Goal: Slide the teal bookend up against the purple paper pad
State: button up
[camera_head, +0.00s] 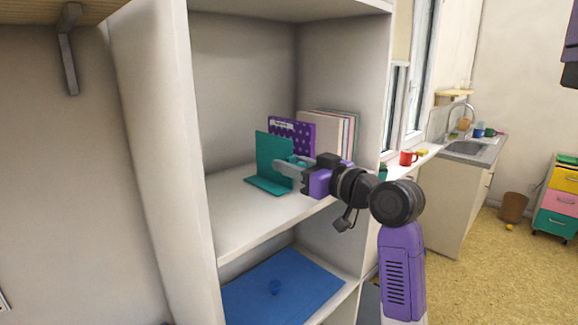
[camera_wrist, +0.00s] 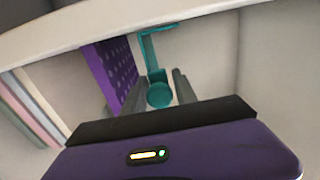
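The teal bookend (camera_head: 274,157) stands upright on the upper shelf, its base plate toward the left. It also shows nearly edge-on in the wrist view (camera_wrist: 148,50), with a round teal knob (camera_wrist: 159,95) facing my gripper. The purple paper pad (camera_head: 300,135) with pale dots stands behind the bookend and to its right; it also shows in the wrist view (camera_wrist: 108,72), left of the bookend. My gripper (camera_head: 282,166) is at the bookend. In the wrist view its grey fingers (camera_wrist: 161,82) lie on both sides of the knob. Whether they press on it is unclear.
Several pale papers or folders (camera_head: 335,125) stand right of the purple pad, by the shelf's side wall. The upper shelf (camera_head: 240,218) is clear in front and to the left. A blue mat (camera_head: 290,295) lies on the shelf below.

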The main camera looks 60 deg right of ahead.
jog(key=shift+o, duration=0.8)
jog(key=b+v, duration=0.1)
jog(key=v, duration=0.6)
jog(key=shift+s, duration=0.4)
jog(key=shift+a, duration=0.1)
